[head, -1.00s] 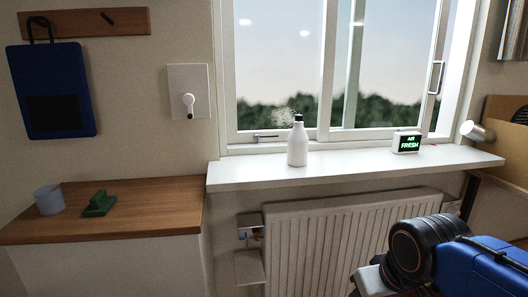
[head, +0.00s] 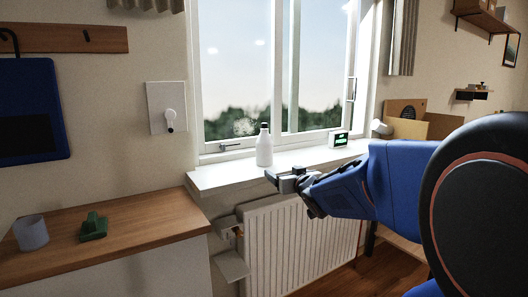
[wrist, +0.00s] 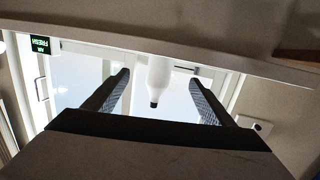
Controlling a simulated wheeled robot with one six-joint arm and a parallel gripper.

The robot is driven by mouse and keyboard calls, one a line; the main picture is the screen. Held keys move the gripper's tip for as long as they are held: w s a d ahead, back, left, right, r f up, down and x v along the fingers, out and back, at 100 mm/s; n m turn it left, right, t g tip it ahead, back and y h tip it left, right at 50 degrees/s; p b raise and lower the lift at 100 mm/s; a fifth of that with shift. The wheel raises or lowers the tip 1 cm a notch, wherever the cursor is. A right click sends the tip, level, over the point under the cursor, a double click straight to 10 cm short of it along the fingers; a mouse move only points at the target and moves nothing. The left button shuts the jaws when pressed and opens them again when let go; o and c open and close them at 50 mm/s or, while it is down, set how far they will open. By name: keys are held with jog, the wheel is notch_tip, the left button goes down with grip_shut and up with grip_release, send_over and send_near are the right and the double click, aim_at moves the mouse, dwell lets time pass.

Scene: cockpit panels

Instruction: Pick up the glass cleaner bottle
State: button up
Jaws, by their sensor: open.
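The glass cleaner bottle (head: 264,148) is white with a dark cap and stands upright on the white windowsill (head: 215,178), in front of the window. My gripper (head: 271,177) is in front of the sill, a little right of and below the bottle in the head view. In the wrist view, which is upside down, the bottle (wrist: 159,76) shows between the two open fingers (wrist: 160,84), apart from them. Nothing is held.
A small display reading "FRESH" (head: 339,138) and a white cylinder (head: 381,127) stand farther right on the sill. A radiator (head: 290,245) is below it. A wooden counter (head: 120,250) at left holds a grey cup (head: 31,233) and a green object (head: 93,227).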

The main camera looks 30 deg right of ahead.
aim_at(265, 153)
jog(key=shift+n+t+y, duration=0.3)
jog(key=shift+t+y, duration=0.4)
jog(key=shift+t, duration=0.1)
jog(key=w+d, duration=0.1)
jog(key=w, duration=0.5)
jog(key=w+d+r, duration=0.1)
jog(key=w, duration=0.6)
jog(key=w+d, duration=0.1)
jog(key=w, duration=0.5)
jog(key=shift+w+d+r, duration=0.1)
jog(key=shift+w+r, duration=0.05)
jog(key=shift+r, duration=0.2)
jog(key=c, duration=1.5)
